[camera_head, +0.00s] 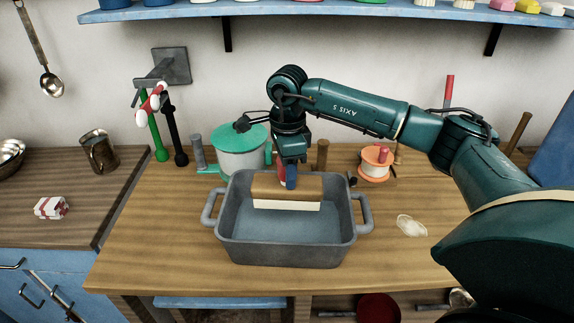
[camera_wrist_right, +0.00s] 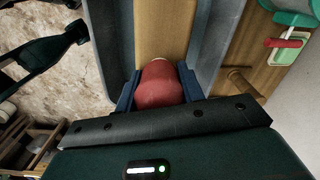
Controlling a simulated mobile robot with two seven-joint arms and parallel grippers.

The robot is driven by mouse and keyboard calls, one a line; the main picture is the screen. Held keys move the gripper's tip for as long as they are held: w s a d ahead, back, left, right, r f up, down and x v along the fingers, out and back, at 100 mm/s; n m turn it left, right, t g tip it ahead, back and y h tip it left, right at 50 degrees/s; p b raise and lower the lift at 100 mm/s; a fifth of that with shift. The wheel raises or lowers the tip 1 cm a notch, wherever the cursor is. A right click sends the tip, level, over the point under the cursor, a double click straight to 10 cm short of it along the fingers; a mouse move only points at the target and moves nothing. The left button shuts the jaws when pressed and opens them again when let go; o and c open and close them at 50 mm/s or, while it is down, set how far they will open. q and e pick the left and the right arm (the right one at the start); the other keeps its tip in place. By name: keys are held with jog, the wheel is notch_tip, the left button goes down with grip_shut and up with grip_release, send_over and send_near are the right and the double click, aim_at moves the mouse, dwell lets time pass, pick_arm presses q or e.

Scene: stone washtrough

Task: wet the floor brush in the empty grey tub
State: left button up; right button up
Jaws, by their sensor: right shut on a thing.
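The grey tub (camera_head: 290,252) with two side handles stands on the wooden counter, and its inside looks bare. The floor brush (camera_head: 262,186) has a brown wooden block and pale bristles (camera_head: 286,205) facing down. It is at the back part of the tub, level or nearly so. I cannot tell whether the bristles touch the tub floor. My right gripper (camera_head: 288,180) is shut on the brush's red handle part. In the right wrist view the blue fingers (camera_wrist_right: 158,92) hold the red grip (camera_wrist_right: 160,85), with the wooden block (camera_wrist_right: 162,30) between the tub walls (camera_wrist_right: 210,40). My left gripper is not in view.
A pot with a green lid (camera_head: 240,150) stands behind the tub. An orange-topped spool (camera_head: 375,162) is back right, and a pale flat thing (camera_head: 411,225) lies right. A tap with red and white parts (camera_head: 152,103) is on the wall. A blue shelf (camera_head: 330,10) hangs above.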

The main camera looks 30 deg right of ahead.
notch_tip(320, 180, down, 7)
jog(key=b, duration=0.4)
jog(key=shift+f, duration=0.1)
notch_tip(320, 180, down, 2)
jog(key=shift+f+b, duration=0.2)
jog(key=shift+b, duration=0.8)
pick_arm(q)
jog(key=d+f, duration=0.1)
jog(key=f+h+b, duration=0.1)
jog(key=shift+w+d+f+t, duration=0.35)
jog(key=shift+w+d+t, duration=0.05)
pick_arm(e)
jog(key=shift+f, duration=0.95)
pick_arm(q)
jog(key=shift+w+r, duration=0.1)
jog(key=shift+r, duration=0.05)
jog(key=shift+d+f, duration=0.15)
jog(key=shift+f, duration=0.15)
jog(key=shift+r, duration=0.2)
